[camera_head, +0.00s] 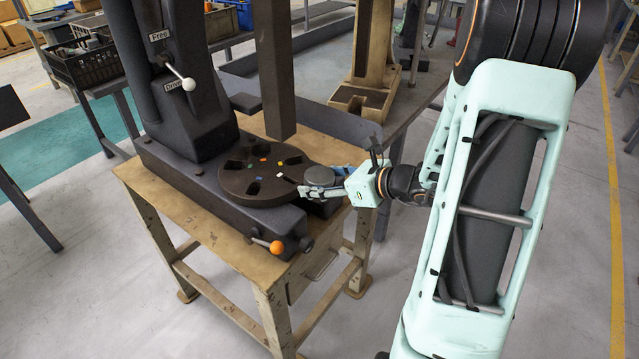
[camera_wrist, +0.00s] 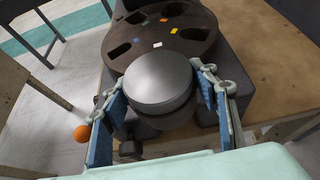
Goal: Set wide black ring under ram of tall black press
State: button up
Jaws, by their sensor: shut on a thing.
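The tall black press (camera_head: 200,110) stands on a wooden-topped bench. Its square dark ram (camera_head: 275,75) hangs above a round dark plate (camera_head: 240,188) with several cut-outs and coloured marks. My gripper (camera_head: 313,191) is at the plate's right edge, shut on a wide, dark grey round piece (camera_head: 319,175). In the wrist view the round piece (camera_wrist: 158,80) sits between both fingers, with a wider disc on top of a narrower body. Its top looks flat and solid; no hole shows. It is beside the ram, not under it. Whether it touches the plate cannot be told.
A lever with an orange knob (camera_head: 276,247) sticks out at the press's front. A white-knobbed lever (camera_head: 188,84) is on its column. A beige press (camera_head: 367,60) stands on the bench behind. The wooden bench top (camera_head: 150,185) is mostly bare at its edges.

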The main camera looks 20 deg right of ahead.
jog(key=shift+w+a+r, duration=0.1)
jog(key=shift+w+a, duration=1)
jog(key=shift+w, duration=0.4)
jog(key=shift+w+a, duration=1.05)
jog(key=shift+w, duration=0.45)
jog(key=shift+w+a+r, duration=0.1)
jog(key=shift+w+a, duration=1)
jog(key=shift+w, duration=0.4)
jog(key=shift+f+b, duration=0.55)
jog(key=shift+f, duration=0.15)
